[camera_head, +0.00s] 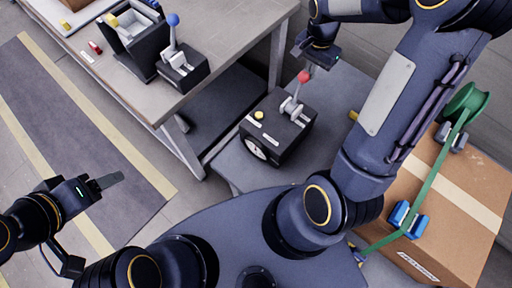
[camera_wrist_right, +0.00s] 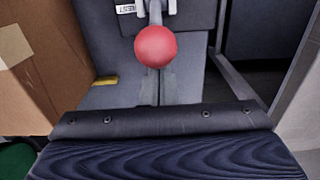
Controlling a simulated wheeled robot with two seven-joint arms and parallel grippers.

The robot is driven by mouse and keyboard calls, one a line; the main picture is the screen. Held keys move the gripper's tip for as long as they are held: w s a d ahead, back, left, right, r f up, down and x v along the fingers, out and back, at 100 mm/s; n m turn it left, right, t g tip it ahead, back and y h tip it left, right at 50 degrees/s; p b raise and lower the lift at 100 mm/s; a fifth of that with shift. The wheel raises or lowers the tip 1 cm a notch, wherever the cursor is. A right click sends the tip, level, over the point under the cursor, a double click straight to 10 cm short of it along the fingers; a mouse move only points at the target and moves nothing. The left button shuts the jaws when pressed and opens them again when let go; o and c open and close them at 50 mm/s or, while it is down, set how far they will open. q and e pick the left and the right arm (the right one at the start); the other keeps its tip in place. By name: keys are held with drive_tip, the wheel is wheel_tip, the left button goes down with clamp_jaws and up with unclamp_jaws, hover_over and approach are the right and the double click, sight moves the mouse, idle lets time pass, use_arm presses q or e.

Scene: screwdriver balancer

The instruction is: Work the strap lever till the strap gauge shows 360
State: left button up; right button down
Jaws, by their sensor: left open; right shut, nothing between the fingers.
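A lever with a red ball knob (camera_head: 303,77) stands on a dark box (camera_head: 290,128) with a round white-faced gauge (camera_head: 256,150) on its front. The gauge reading is too small to tell. The red knob also shows large in the right wrist view (camera_wrist_right: 156,46), just beyond my right gripper (camera_wrist_right: 165,118). My right gripper (camera_head: 316,54) is shut and empty, close above the knob; touching cannot be told. A green strap (camera_head: 436,176) runs over a cardboard box (camera_head: 455,205) at right. My left gripper (camera_head: 110,180) is open and empty, over the floor at left.
A workbench (camera_head: 215,55) at upper left bears a second lever with a blue knob (camera_head: 173,19) and a dark bin (camera_head: 133,35). A yellow button (camera_head: 258,115) sits on the gauge box. My right arm passes between that box and the carton. Striped floor lies clear at left.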

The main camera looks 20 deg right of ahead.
drive_tip(key=shift+s+a, duration=2.3)
drive_tip(key=shift+a, duration=2.15)
drive_tip(key=w+d, duration=0.4)
drive_tip(key=d, duration=0.5)
drive_tip(key=shift+w, duration=0.3)
drive_tip(key=shift+p, duration=0.3)
wheel_tip(320, 180, up, 7)
drive_tip(key=p, duration=0.6)
